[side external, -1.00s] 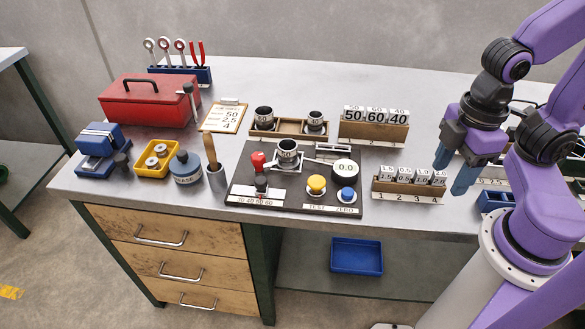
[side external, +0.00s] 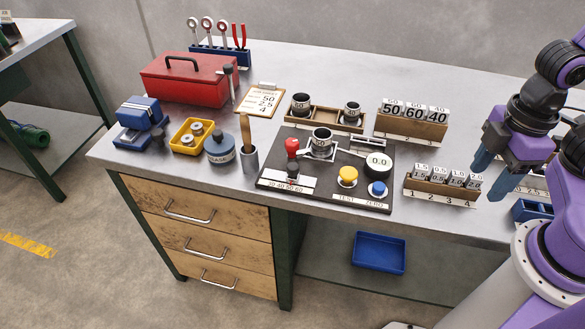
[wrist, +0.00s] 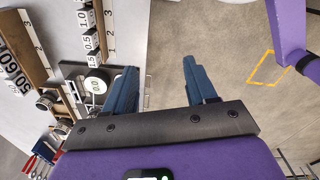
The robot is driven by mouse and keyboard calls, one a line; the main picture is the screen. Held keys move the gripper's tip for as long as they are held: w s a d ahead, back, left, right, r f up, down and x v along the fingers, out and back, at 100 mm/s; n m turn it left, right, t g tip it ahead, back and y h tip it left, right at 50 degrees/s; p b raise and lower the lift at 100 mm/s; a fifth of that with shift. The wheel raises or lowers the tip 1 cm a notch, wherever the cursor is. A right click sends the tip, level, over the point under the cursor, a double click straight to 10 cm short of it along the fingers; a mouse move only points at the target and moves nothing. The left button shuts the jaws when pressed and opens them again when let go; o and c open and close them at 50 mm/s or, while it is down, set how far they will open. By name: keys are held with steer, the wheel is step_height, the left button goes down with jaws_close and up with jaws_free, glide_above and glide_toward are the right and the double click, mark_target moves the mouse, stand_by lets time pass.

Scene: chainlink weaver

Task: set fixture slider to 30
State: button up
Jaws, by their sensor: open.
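The dark fixture plate (side external: 327,191) lies near the bench's front edge in the side view. At its left front is a white slider scale (side external: 287,181) marked 30 40 50 60. A black upright knob (side external: 292,171) stands at the scale, below a red knob (side external: 291,145); the exact slider setting is too small to read. A grey cup (side external: 321,142) sits on the fixture, beside a round 0.0 readout (side external: 379,162). My gripper (side external: 486,182) is open and empty, above the bench's right part, well right of the fixture. In the wrist view my gripper (wrist: 159,69) has nothing between its fingers.
A rack of small weights (side external: 442,184) stands between my gripper and the fixture. A yellow button (side external: 347,176) and blue button (side external: 378,189) sit on the fixture's front. Behind are the 50-60-40 block rack (side external: 411,122) and a wooden cup tray (side external: 325,119). A handled tool in a grey holder (side external: 249,159) stands left.

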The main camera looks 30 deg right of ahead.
steer(key=w+a+r+m, duration=0.2)
steer(key=w+a, duration=0.5)
steer(key=w, duration=0.1)
steer(key=w+a+r+m, duration=0.2)
steer(key=w+a+m, duration=0.1)
steer(key=w+a, duration=0.4)
steer(key=m+h, duration=0.1)
steer(key=m, duration=0.3)
glide_toward(292, 166)
steer(key=f, duration=0.8)
steer(key=shift+d+f, duration=0.3)
steer(key=shift+f, duration=0.05)
steer(key=shift+w, duration=0.1)
jaws_close()
